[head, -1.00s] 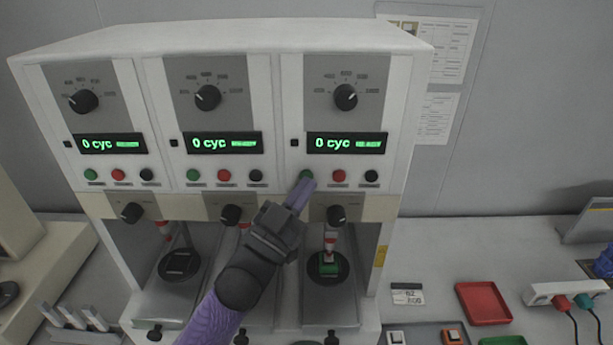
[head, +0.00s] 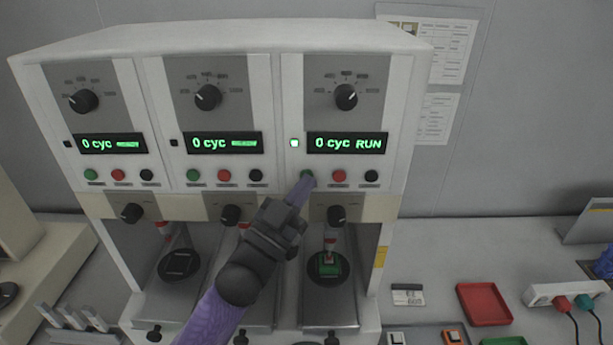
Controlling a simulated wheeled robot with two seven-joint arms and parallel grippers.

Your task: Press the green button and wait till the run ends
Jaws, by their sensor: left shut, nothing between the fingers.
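The tester has three bays side by side. The right bay's green button (head: 306,175) is partly covered by the fingertips of my left gripper (head: 302,188), which is shut and empty and appears to touch it. The right display (head: 346,143) reads "0 cyc RUN", and the small lamp (head: 294,143) beside it is lit. The left display (head: 110,143) and middle display (head: 223,143) read "0 cyc" with a blurred word after it. Under the right bay's plunger (head: 330,240) sits a green piece (head: 328,262) on a round black holder. My right gripper is not in view.
Red buttons (head: 338,176) and black buttons (head: 371,177) stand right of the green one, with knobs (head: 345,97) above and below. On the bench to the right are a red tray (head: 484,303), a green tray (head: 503,343), a label card and a power strip (head: 566,293).

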